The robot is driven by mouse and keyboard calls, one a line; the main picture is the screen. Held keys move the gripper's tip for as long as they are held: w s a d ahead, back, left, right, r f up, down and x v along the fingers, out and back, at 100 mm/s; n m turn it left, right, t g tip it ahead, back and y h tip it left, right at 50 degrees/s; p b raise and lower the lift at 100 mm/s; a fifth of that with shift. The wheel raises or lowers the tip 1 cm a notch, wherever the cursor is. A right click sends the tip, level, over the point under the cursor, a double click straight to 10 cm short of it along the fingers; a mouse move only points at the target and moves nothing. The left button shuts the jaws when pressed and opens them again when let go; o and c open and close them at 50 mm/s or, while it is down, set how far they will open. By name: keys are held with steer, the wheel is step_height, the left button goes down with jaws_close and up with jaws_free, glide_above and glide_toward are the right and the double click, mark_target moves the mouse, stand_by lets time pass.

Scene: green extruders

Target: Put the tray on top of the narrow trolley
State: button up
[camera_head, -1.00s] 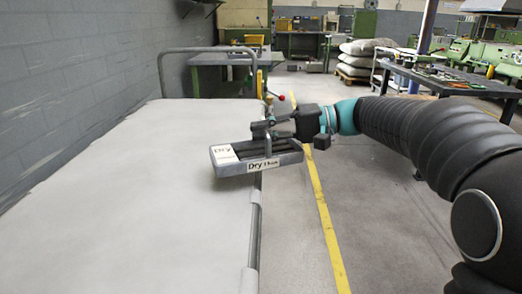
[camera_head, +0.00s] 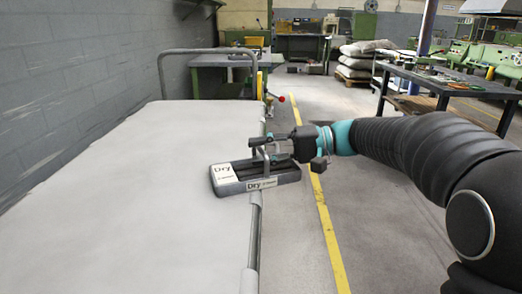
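The tray (camera_head: 232,186) is a dark grey open box with white "Dry" labels and an upright handle. My gripper (camera_head: 268,147) comes from the right and is shut on the tray's handle; its fingertips are small and partly merge with the handle. The narrow trolley (camera_head: 140,200) has a long pale top and a grey push rail at its far end. The tray is at the trolley's right edge, its left part over the top and its right end past the edge. I cannot tell whether it touches the top.
The trolley top is otherwise bare. A grey brick wall (camera_head: 80,70) runs along the left. A yellow floor line (camera_head: 322,215) runs right of the trolley. A work table (camera_head: 445,85) with tools and stacked sacks (camera_head: 357,60) stand farther back. The floor between is clear.

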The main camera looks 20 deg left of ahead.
steer(key=shift+r, duration=0.25)
steer(key=v, duration=1.2)
